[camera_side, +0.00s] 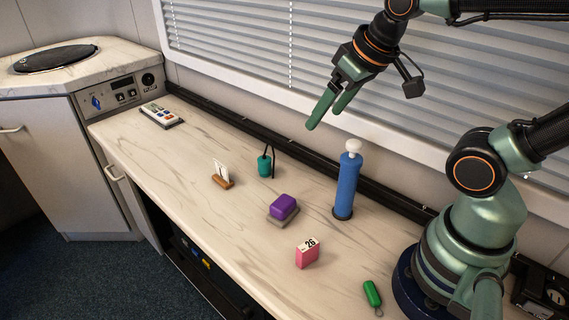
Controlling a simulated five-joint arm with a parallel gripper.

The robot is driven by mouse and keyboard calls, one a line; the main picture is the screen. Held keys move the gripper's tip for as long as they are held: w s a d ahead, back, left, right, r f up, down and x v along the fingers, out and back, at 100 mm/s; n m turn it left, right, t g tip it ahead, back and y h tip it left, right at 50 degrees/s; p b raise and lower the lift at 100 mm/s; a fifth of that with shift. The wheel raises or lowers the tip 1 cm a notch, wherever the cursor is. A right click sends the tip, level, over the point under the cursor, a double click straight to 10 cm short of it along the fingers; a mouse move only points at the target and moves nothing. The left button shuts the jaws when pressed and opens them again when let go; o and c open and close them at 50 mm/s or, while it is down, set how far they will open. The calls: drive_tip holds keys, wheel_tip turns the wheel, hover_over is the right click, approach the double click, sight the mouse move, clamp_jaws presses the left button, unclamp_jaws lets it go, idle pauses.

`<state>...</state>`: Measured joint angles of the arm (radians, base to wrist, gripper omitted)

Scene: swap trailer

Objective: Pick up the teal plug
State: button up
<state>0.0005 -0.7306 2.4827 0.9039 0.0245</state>
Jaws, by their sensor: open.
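The teal plug (264,165) stands on the marble-patterned counter, towards its back edge, with a dark cord or loop rising from it. My gripper (329,112) is open and empty, with green fingers pointing down and to the left. It hangs well above the counter, in front of the window blind, to the right of the plug and higher in the picture. Nothing hides the plug.
A tall blue cylinder with a white knob (347,187) stands right of the plug. A purple block (284,206), a wooden card holder (222,182), a pink block (307,254), a green tag (372,294) and a remote (161,115) are spread over the counter (190,150).

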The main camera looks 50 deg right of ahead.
drive_tip(key=w+r+m+g, duration=0.1)
drive_tip(key=w+m+g, duration=0.1)
drive_tip(key=w+m, duration=0.35)
drive_tip(key=m+g, duration=0.4)
drive_tip(key=m, duration=1.1)
hover_over(263, 158)
wheel_tip(263, 158, down, 13)
wheel_tip(263, 158, down, 12)
drive_tip(key=shift+s+r, duration=0.1)
drive_tip(key=shift+r, duration=0.15)
clamp_jaws()
drive_tip(key=shift+r, duration=0.1)
